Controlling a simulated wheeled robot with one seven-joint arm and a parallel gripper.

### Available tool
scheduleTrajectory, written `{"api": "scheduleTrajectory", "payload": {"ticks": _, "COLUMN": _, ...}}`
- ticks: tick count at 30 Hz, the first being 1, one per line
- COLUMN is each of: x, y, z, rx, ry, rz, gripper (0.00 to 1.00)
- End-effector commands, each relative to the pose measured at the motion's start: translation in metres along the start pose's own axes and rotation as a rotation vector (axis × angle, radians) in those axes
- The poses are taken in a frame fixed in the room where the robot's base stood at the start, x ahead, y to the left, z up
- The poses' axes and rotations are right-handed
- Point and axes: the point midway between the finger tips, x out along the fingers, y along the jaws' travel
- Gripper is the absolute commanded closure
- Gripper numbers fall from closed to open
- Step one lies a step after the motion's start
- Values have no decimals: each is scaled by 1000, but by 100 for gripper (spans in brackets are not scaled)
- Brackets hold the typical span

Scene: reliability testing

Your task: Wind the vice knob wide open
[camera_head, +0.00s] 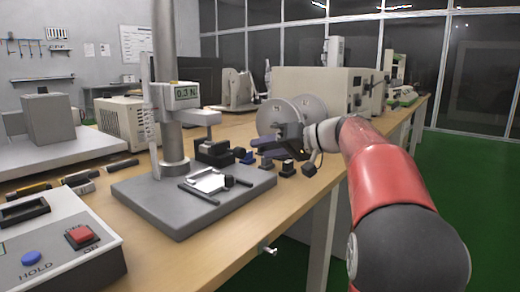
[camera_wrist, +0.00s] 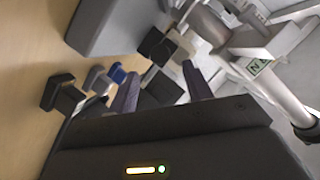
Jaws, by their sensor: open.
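A small pale metal vice (camera_head: 206,183) with dark side bars sits on the grey base plate of a test stand. A small black knob (camera_head: 229,181) is at its right end. What looks like the same knob (camera_wrist: 157,46) shows in the wrist view, ahead of the fingers. My gripper (camera_head: 262,146) is above the bench, right of the base plate and apart from the knob. In the wrist view my gripper (camera_wrist: 161,88) has its fingers spread, with a dark block (camera_wrist: 163,90) visible beyond the gap. Whether they touch that block is unclear.
The stand's column (camera_head: 166,95) carries a force gauge (camera_head: 186,92) reading about 0.3 N. A control box (camera_head: 60,250) is at front left. Two grey discs (camera_head: 278,116) stand behind my gripper.

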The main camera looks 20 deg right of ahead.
Motion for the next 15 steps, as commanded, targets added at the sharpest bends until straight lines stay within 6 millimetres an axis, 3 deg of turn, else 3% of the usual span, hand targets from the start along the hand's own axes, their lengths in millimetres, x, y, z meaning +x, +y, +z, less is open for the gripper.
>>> {"api": "scheduleTrajectory", "payload": {"ticks": 5, "x": 16, "y": -1, "z": 1, "rx": -29, "ry": -9, "rz": -13, "gripper": 50}}
{"api": "scheduleTrajectory", "payload": {"ticks": 15, "x": 67, "y": -2, "z": 1, "rx": -28, "ry": -7, "rz": -10, "gripper": 50}}
